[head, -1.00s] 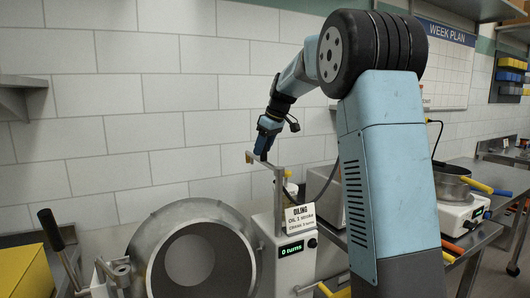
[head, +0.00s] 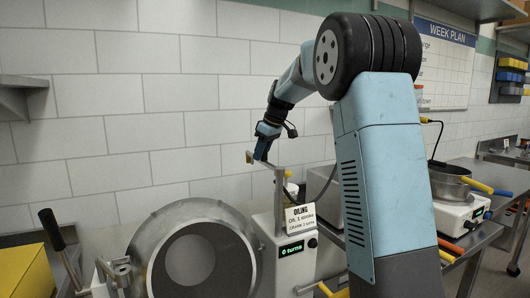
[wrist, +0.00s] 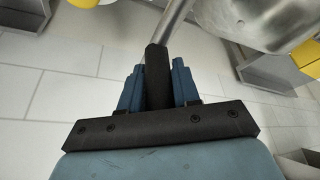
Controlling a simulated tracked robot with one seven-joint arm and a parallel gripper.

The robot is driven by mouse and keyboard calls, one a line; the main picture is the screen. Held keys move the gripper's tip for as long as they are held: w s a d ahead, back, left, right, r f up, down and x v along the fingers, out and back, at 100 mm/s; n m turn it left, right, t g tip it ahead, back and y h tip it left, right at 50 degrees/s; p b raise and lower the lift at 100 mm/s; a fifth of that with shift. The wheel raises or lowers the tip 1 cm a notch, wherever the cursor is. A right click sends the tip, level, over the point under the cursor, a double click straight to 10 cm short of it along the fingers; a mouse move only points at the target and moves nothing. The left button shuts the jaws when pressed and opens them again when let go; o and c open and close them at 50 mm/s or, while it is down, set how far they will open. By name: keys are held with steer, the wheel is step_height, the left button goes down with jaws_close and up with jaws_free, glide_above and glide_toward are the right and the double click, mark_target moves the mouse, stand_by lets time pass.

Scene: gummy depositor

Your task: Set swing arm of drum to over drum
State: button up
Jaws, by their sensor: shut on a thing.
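The drum (head: 150,240) is a grey metal bowl with a round dark opening, at the lower left in the head view. The swing arm (head: 279,196) is a thin metal post with a short horizontal bar at its top, standing right of the drum beside the display box. The bar's left end has a tan tip (head: 249,157). My gripper (head: 261,155) is at this bar, above and right of the drum. In the wrist view my gripper (wrist: 158,75) is shut on a black grip (wrist: 157,78) on a metal rod. The drum's metal seems to show at upper right there.
A display box (head: 291,249) reads "0 turns", with an "OILING" card (head: 300,217) on it. A black-handled lever (head: 50,230) stands left of the drum, near a yellow box (head: 22,272). A pan (head: 450,187) sits on the right counter. A tiled wall is behind.

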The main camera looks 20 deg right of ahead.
steer(key=shift+w+d, duration=0.1)
jaws_close()
steer(key=shift+d+r, duration=0.1)
steer(key=shift+d, duration=0.1)
steer(key=shift+a, duration=0.15)
steer(key=shift+a+n, duration=0.2)
steer(key=shift+n, duration=0.1)
